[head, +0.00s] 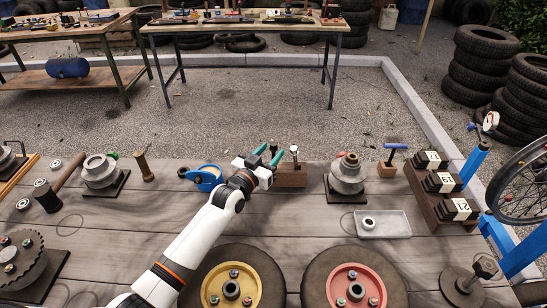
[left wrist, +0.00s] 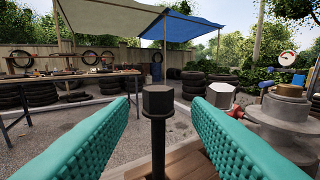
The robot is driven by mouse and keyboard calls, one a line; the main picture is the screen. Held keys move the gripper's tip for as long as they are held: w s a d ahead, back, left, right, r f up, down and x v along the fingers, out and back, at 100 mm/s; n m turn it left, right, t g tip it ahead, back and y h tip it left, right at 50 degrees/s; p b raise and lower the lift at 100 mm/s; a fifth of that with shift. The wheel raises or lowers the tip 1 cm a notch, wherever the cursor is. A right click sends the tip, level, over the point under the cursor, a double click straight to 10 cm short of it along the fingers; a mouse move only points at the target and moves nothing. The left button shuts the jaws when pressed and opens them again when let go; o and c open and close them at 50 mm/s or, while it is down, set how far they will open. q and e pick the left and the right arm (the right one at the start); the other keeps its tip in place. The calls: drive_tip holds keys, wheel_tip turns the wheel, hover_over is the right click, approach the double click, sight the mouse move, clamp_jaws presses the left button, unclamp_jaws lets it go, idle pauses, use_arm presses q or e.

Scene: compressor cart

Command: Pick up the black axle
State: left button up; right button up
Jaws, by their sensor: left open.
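The black axle (left wrist: 158,128) stands upright in the left wrist view, with a hexagonal head on a dark shaft. Its foot is at a wooden block (head: 291,177). My left gripper (head: 266,158) is open, and its teal fingers lie on either side of the axle, with a gap on both sides. In the head view the axle's dark head (head: 273,146) shows small between the fingertips. A second axle with a silver head (head: 294,150) stands in the same block, just right of the black one. My right gripper is not in view.
A grey stepped hub (head: 347,175) stands right of the block, and a blue-handled tool (head: 396,149) is beyond it. A blue cup-like holder (head: 205,178) is to the left. A clear tray (head: 383,225) and two wheels (head: 232,262) lie nearer.

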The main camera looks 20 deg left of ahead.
use_arm(q)
drive_tip(key=x, duration=0.2)
drive_tip(key=shift+w, duration=0.35)
drive_tip(key=shift+c, duration=0.6)
clamp_jaws()
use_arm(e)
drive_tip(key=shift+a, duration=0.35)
use_arm(q)
drive_tip(key=shift+r, duration=0.1)
